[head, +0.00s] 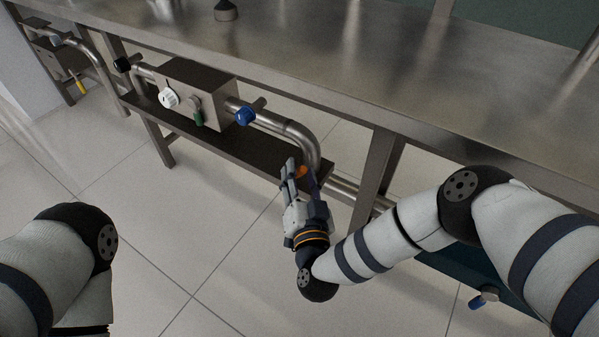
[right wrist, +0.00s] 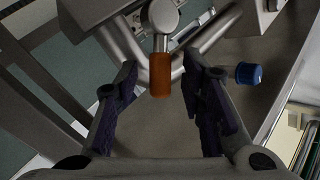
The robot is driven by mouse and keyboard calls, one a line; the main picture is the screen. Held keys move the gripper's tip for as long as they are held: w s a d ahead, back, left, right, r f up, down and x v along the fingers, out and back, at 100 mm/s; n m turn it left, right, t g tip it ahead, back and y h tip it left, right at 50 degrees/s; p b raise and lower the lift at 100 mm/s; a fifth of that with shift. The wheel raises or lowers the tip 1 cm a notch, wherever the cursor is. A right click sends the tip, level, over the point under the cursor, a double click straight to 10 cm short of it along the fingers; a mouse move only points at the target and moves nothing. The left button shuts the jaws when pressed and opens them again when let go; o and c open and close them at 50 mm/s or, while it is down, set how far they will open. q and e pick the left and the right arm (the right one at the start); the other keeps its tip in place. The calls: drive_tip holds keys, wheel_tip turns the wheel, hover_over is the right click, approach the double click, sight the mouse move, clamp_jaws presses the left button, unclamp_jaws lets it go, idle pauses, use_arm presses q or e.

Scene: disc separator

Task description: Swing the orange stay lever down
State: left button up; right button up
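The orange stay lever (right wrist: 160,75) shows in the right wrist view as an orange grip on a metal stem with a round metal end. It sits between the two spread fingers of my right gripper (right wrist: 160,108), apart from both. In the head view only a small orange piece of the lever (head: 301,172) shows beside the right gripper (head: 305,180), near the bent pipe. The right gripper is open. My left arm is at the lower left of the head view, and its gripper is out of the picture.
A steel pipe (head: 300,135) bends down next to the lever. A blue knob (head: 245,115), a white knob (head: 168,98) and a green handle (head: 199,118) are on or near a metal box (head: 205,85). The steel table (head: 400,60) is above.

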sight(306, 193)
drive_tip(key=shift+w, duration=0.75)
clamp_jaws()
use_arm(q)
drive_tip(key=shift+f, duration=0.15)
drive_tip(key=shift+f, duration=0.15)
use_arm(e)
drive_tip(key=shift+f, duration=0.15)
drive_tip(key=m+b, duration=0.1)
drive_tip(key=f+m+t+b, duration=0.1)
drive_tip(key=b, duration=0.1)
drive_tip(key=shift+s+d+t, duration=0.3)
drive_tip(key=m+b, duration=0.1)
drive_tip(key=m+t+b, duration=0.1)
drive_tip(key=f+m+h+b, duration=0.1)
drive_tip(key=shift+s+d+f+t+b, duration=0.1)
drive_tip(key=shift+s+d+t+b, duration=0.2)
drive_tip(key=shift+t+b, duration=0.1)
use_arm(q)
wheel_tip(306, 193, down, 6)
drive_tip(key=s+g+b, duration=0.1)
drive_tip(key=s, duration=0.1)
use_arm(e)
drive_tip(key=shift+f+m+t+h, duration=0.1)
drive_tip(key=shift+m+t+h, duration=0.3)
drive_tip(key=shift+m, duration=0.4)
use_arm(q)
drive_tip(key=shift+s+d, duration=0.1)
use_arm(e)
drive_tip(key=shift+d, duration=0.1)
